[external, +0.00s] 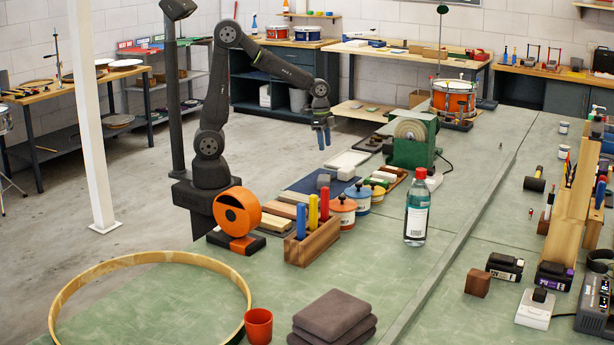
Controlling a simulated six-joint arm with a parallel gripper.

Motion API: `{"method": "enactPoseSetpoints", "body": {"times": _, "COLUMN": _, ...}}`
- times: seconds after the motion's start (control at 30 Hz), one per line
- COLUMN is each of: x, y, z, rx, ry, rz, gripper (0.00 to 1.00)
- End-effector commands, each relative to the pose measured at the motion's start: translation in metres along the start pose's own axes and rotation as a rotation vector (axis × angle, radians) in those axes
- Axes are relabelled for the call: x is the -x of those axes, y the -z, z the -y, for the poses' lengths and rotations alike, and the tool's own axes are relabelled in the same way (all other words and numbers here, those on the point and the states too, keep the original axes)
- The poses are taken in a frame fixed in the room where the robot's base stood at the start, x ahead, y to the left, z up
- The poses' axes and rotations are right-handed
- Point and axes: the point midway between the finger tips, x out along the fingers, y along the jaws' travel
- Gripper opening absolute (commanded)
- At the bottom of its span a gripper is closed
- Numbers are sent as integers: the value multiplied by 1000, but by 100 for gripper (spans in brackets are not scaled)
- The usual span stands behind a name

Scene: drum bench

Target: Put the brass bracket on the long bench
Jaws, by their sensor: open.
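My gripper (322,136) is open and hangs with its blue fingers pointing down, in the air beyond the far left edge of the green-topped bench (405,250). Nothing shows between its fingers. I cannot pick out the brass bracket in this view; it may be hidden or too small to tell. The green-topped bench runs long from the foreground to the back right. A wooden-topped bench (405,52) also stands along the back wall. I cannot tell from the picture which one is called the long bench.
Near my arm's base stand an orange tape dispenser (238,213), a wooden marker holder (312,244) and lidded jars (343,212). A green grinder (412,145) and a clear bottle (417,208) stand further right. A hoop (150,258) and folded cloths (333,316) lie in front. The bench's middle front is clear.

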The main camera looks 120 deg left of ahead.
Motion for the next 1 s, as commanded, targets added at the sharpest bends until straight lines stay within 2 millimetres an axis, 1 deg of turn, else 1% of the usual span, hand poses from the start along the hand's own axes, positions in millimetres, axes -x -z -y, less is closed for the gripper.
{"method": "enactPoseSetpoints", "body": {"times": 0.17, "x": -1, "y": 0, "z": 1, "rx": 2, "ry": 4, "rz": 0, "gripper": 47}}
{"method": "enactPoseSetpoints", "body": {"times": 0.27, "x": -6, "y": -4, "z": 16, "rx": 17, "ry": 45, "rz": -6, "gripper": 47}}
{"method": "enactPoseSetpoints", "body": {"times": 0.37, "x": -15, "y": -14, "z": 53, "rx": 47, "ry": 149, "rz": -27, "gripper": 47}}
{"method": "enactPoseSetpoints", "body": {"times": 0.4, "x": -19, "y": -19, "z": 73, "rx": 57, "ry": 204, "rz": -40, "gripper": 47}}
{"method": "enactPoseSetpoints", "body": {"times": 0.47, "x": -25, "y": -29, "z": 104, "rx": 69, "ry": 292, "rz": -66, "gripper": 47}}
{"method": "enactPoseSetpoints", "body": {"times": 0.5, "x": -28, "y": -35, "z": 124, "rx": 71, "ry": 350, "rz": -88, "gripper": 47}}
{"method": "enactPoseSetpoints", "body": {"times": 0.6, "x": -34, "y": -49, "z": 166, "rx": 59, "ry": 472, "rz": -150, "gripper": 47}}
{"method": "enactPoseSetpoints", "body": {"times": 0.7, "x": -39, "y": -61, "z": 197, "rx": 26, "ry": 560, "rz": -226, "gripper": 47}}
{"method": "enactPoseSetpoints", "body": {"times": 0.8, "x": -44, "y": -71, "z": 217, "rx": -23, "ry": 610, "rz": -314, "gripper": 47}}
{"method": "enactPoseSetpoints", "body": {"times": 0.83, "x": -46, "y": -74, "z": 221, "rx": -39, "ry": 618, "rz": -343, "gripper": 47}}
{"method": "enactPoseSetpoints", "body": {"times": 0.93, "x": -54, "y": -82, "z": 226, "rx": -97, "ry": 616, "rz": -443, "gripper": 47}}
{"method": "enactPoseSetpoints", "body": {"times": 1.0, "x": -59, "y": -89, "z": 222, "rx": -136, "ry": 591, "rz": -518, "gripper": 47}}
